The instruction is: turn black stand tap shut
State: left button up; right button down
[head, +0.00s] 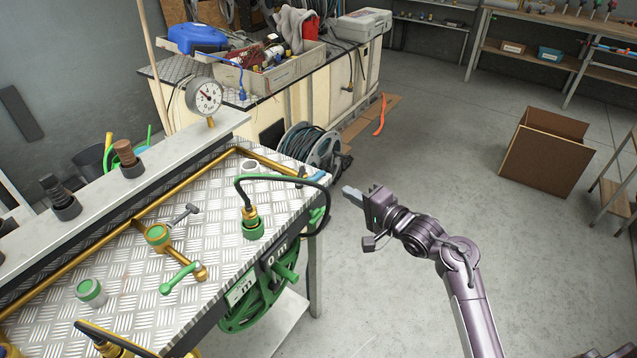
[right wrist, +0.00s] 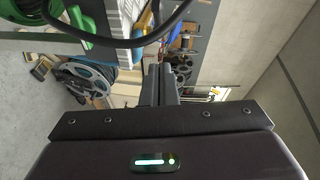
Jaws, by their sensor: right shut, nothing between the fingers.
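A dark grey tap handle (head: 185,213) sticks up and to the right from a brass fitting with a green collar (head: 158,235) on the checkered metal bench. I take it for the black stand tap, but cannot be sure. A second tap with a green lever (head: 180,278) is just in front of it. My right gripper (head: 350,193) is shut and empty, in the air beyond the bench's right edge, well apart from both taps. It also shows in the right wrist view (right wrist: 161,82), where neither tap can be made out. My left gripper is not in view.
A black hose (head: 328,205) loops from a brass fitting (head: 250,215) over the bench edge, between the taps and my right gripper. A green reel (head: 260,300) hangs at the bench side. A pressure gauge (head: 205,97) stands behind. Open floor lies right, with a cardboard box (head: 540,155).

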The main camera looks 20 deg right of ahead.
send_near(301, 176)
jog(key=w+d, duration=0.2)
jog(key=w, duration=0.1)
jog(key=shift+w+a+f+p, duration=0.25)
jog(key=shift+w+a+p, duration=0.15)
jog(key=shift+a, duration=0.2)
jog(key=shift+w+a+f+p, duration=0.2)
jog(key=shift+w+a+p, duration=0.15)
jog(key=shift+a, duration=0.25)
jog(key=shift+w+a+f+p, duration=0.3)
jog(key=shift+w+a, duration=0.15)
jog(key=shift+a, duration=0.1)
jog(key=shift+r, duration=0.1)
